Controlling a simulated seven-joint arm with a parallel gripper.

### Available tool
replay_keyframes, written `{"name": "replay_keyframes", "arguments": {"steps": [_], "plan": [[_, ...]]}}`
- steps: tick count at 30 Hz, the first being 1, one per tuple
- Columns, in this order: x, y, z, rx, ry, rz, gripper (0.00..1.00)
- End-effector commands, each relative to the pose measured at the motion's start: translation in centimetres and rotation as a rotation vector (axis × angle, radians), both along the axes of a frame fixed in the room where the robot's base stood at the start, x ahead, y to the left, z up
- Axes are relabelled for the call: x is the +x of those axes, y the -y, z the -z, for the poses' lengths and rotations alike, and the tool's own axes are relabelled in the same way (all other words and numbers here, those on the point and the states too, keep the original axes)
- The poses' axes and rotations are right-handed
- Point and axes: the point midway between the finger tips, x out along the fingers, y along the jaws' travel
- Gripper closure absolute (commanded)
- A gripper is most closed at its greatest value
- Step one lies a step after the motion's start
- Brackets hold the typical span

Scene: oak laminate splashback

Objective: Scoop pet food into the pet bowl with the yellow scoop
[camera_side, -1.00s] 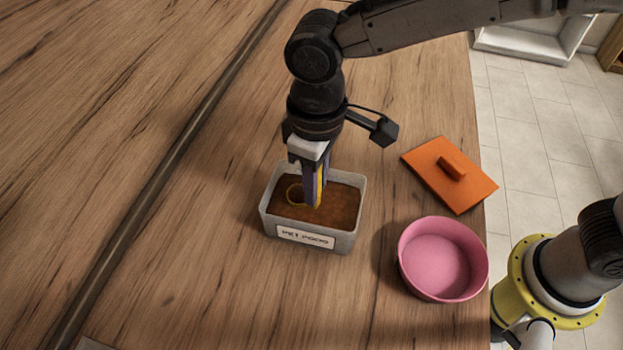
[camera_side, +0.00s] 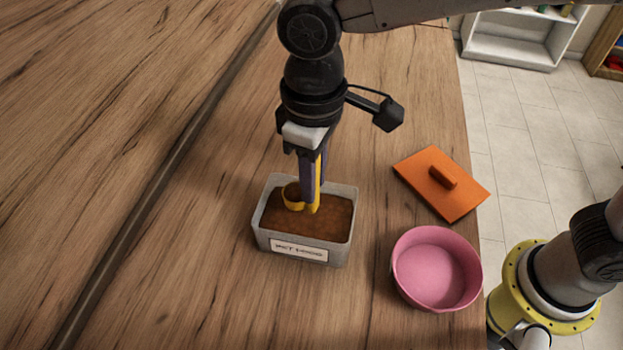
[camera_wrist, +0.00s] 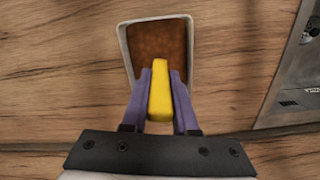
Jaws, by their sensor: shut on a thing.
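The yellow scoop (camera_side: 293,197) is held upright in my gripper (camera_side: 311,192), which is shut on its handle. The scoop's cup is over the brown pet food (camera_side: 310,222) inside the grey box labelled as pet food (camera_side: 262,238). I cannot tell whether the cup is clear of the food or what it holds. In the wrist view, the yellow handle (camera_wrist: 159,92) sits between the purple fingers, with the box (camera_wrist: 126,48) beyond it. The pink pet bowl (camera_side: 436,268) stands to the right of the box and looks empty.
An orange lid (camera_side: 440,184) with a raised handle lies flat behind the bowl, near the counter's right edge. A grey panel (camera_wrist: 295,75) shows at right in the wrist view. The wooden counter left of the box is clear.

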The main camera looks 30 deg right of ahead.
Motion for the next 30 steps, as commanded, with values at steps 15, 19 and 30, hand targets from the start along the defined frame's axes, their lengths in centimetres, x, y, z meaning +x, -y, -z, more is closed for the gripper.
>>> {"name": "replay_keyframes", "arguments": {"steps": [15, 19, 30], "plan": [[-0.3, 0.2, -2.4, 0.002, 0.002, 0.0, 1.0], [-0.4, 0.2, -2.8, 0.002, 0.002, 0.0, 1.0], [-0.5, 0.3, -3.2, 0.001, 0.002, 0.0, 1.0]]}}
